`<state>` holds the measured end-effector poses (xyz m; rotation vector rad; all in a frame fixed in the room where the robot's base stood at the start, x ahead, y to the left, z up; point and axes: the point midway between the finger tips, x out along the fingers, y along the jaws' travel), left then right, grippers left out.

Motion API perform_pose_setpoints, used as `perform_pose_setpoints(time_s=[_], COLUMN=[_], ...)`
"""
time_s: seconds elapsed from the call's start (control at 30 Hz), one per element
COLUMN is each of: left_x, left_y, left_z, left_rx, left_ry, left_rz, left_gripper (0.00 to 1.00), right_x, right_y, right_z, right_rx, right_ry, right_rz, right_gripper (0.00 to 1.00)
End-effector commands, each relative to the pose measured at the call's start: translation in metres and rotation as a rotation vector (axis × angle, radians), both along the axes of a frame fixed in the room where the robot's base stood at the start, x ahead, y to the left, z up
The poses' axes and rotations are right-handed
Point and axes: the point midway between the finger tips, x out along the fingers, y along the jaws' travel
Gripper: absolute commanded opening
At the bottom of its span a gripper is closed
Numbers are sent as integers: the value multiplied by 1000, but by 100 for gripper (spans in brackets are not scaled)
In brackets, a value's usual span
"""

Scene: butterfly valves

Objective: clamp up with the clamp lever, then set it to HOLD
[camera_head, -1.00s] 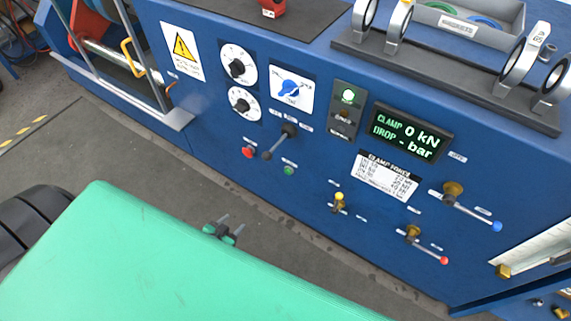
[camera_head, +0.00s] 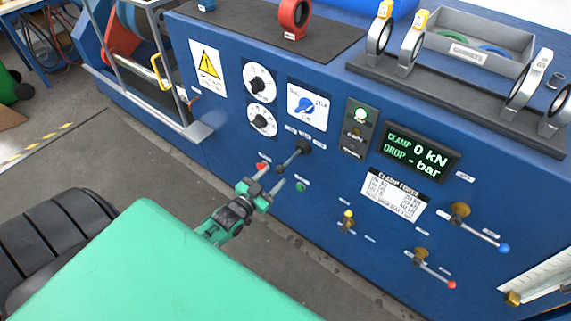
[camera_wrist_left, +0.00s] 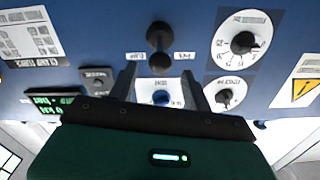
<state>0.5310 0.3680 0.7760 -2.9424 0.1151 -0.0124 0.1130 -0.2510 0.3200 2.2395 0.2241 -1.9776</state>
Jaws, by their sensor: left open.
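The clamp lever, taken to be the black lever (camera_head: 293,157), sticks out of the blue panel, its handle pointing down and left. It also shows in the wrist view (camera_wrist_left: 160,42), with small labels on both sides. My left gripper (camera_head: 271,178) is open and empty, just below and left of the lever's end. In the wrist view its fingers (camera_wrist_left: 161,84) point at the panel, apart from the lever. The display (camera_head: 418,152) reads CLAMP 0 kN and DROP - bar. The lever labels are too small to read. My right gripper is not in view.
A red button (camera_head: 262,166) and a green button (camera_head: 300,187) flank the lever. Above are a blue selector knob (camera_head: 305,104) and two dials.

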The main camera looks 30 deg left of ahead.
Motion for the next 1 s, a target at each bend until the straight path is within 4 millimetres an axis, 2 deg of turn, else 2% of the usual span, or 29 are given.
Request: perform_pose_setpoints(time_s=[0.2, 0.4, 0.6, 0.9, 1.0], left_x=[37, 61, 71, 73, 73], left_y=[-3, -5, -6, -6, -6], left_z=[1, 0, 0, -1, -1], left_rx=[-1, -1, -1, -1, -1], left_ry=[-1, 0, 1, 1, 1], left_rz=[0, 0, -1, -1, -1], left_gripper=[50, 50, 50, 50, 30], right_x=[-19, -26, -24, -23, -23], right_y=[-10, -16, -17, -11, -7], right_z=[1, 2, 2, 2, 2], right_rx=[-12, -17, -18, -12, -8], right_ry=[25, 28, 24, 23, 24], right_rz=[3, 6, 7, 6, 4], right_gripper=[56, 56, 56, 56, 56])
